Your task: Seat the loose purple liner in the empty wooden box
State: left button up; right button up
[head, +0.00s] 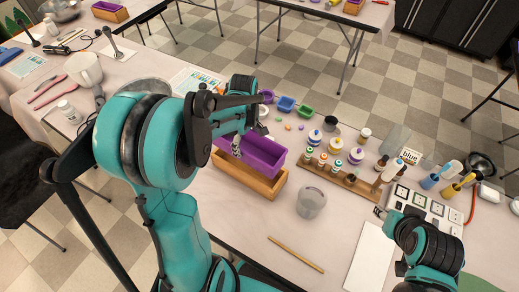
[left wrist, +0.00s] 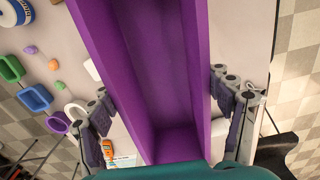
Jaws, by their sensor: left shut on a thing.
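The purple liner (head: 265,156), a long open trough, is held by my left gripper (head: 237,143). In the left wrist view the liner (left wrist: 160,75) runs between the two fingers (left wrist: 162,112), one on each long side. The light wooden box (head: 262,184) stands on the near table right under the liner; its front wall and right end show. The liner is roughly lined up with the box and stands above its rim; I cannot tell whether its bottom is inside. My left arm hides their left part. My right gripper (head: 381,213) is low at right, apart from both; its fingers are too small to judge.
A clear cup (head: 311,202) stands right of the box, and a wooden rack (head: 340,180) with bottles lies behind it. Small coloured trays (head: 286,104) are at the back. A wooden stick (head: 296,254) and white sheet (head: 369,258) lie in front.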

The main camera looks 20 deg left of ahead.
aim_at(248, 151)
pick_arm(q)
jog(key=shift+w+a, duration=0.15)
jog(key=shift+w, duration=0.1)
jog(key=shift+s+d+f+b, duration=0.1)
jog(key=shift+d+f+b, duration=0.1)
jog(key=shift+f+b, duration=0.4)
notch_tip(248, 151, down, 2)
jog(key=shift+a+f+b, duration=0.1)
jog(key=shift+f+b, duration=0.15)
jog(key=shift+b, duration=0.7)
jog(key=shift+f+b, duration=0.7)
jog(key=shift+f, duration=0.25)
jog(key=shift+f+b, duration=2.25)
jog(key=shift+f, duration=0.4)
dwell(1.0)
jog(key=o, duration=1.3)
